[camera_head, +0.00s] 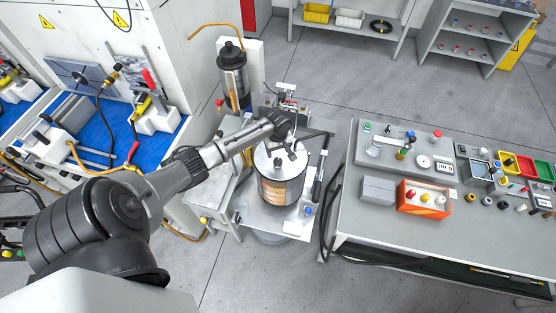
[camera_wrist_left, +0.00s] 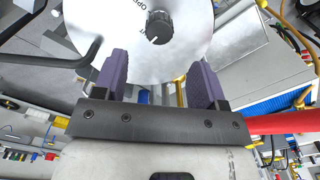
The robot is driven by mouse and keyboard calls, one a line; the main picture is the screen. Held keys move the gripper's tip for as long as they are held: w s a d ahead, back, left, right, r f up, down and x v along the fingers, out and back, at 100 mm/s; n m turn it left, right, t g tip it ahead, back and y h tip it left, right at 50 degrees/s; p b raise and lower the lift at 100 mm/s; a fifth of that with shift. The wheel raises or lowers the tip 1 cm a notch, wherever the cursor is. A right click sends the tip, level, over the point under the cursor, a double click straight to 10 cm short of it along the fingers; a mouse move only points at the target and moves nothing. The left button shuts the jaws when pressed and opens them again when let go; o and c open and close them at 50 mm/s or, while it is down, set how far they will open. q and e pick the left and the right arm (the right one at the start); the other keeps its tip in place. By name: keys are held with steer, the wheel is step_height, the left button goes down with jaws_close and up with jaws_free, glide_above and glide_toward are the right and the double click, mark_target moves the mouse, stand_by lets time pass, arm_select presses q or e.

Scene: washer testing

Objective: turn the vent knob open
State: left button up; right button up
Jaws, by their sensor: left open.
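The vent knob (camera_wrist_left: 158,27) is a small dark knob with a pale pointer mark, in the middle of a round silver lid (camera_wrist_left: 95,25) with partly cut-off dark lettering. In the head view the lid (camera_head: 267,167) tops a metal cylinder (camera_head: 281,190) with a copper-coloured band. My left gripper (camera_head: 292,147) is over the lid and partly hides it. In the left wrist view the purple fingers of my left gripper (camera_wrist_left: 158,75) are wide apart and empty. The knob lies beyond the fingertips, in line with the gap, apart from both fingers. My right gripper is not in view.
The cylinder stands on a metal plate (camera_head: 258,216) with a dark clamp bar beside it. A second canister (camera_head: 233,80) stands behind it, left. A grey bench (camera_head: 370,225) with an orange box (camera_head: 424,200) and small parts is on the right. Dark cables hang between.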

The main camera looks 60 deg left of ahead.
mark_target(278, 160)
arm_select(q)
step_height(278, 160, down, 6)
steer(key=shift+f+b, duration=0.15)
steer(key=shift+b, duration=0.15)
steer(key=shift+f, duration=0.55)
steer(key=shift+c, duration=0.5)
steer(key=c, duration=0.8)
